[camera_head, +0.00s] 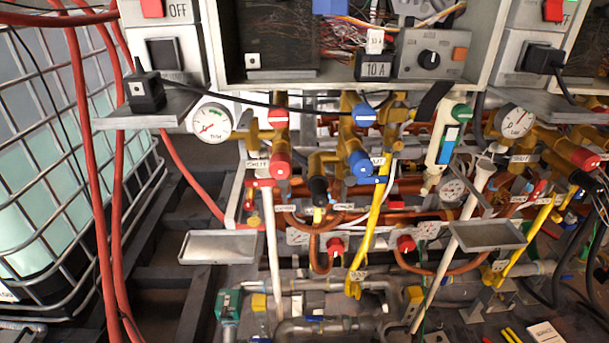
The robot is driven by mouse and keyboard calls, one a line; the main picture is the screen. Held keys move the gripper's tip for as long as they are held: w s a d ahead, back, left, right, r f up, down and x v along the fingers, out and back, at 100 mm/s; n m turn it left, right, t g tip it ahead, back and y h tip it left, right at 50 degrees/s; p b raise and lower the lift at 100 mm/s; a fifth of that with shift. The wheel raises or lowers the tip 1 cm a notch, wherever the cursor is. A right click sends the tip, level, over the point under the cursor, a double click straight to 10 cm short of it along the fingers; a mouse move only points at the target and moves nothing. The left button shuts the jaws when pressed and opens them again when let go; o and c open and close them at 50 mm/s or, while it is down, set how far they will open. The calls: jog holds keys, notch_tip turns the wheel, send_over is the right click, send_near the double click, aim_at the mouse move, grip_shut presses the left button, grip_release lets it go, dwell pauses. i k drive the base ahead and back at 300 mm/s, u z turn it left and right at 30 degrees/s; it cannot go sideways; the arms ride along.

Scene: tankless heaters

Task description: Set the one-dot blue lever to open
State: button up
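Two round blue knobs sit one above the other on brass fittings near the middle: an upper blue knob (363,115) and a lower blue knob (361,163). A short blue lever (371,180) lies just below the lower knob, pointing right, with a small white label (377,161) close by. I cannot make out dots on these blue parts, so I cannot tell which is the one-dot lever. My gripper is not in view.
Red knobs (280,165) and a gauge (212,122) stand left of the blue parts. A caged tank (45,180) stands at left. An electrical box (350,80) overhangs the valves.

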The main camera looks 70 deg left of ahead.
aim_at(372, 180)
jog(key=u, duration=1.95)
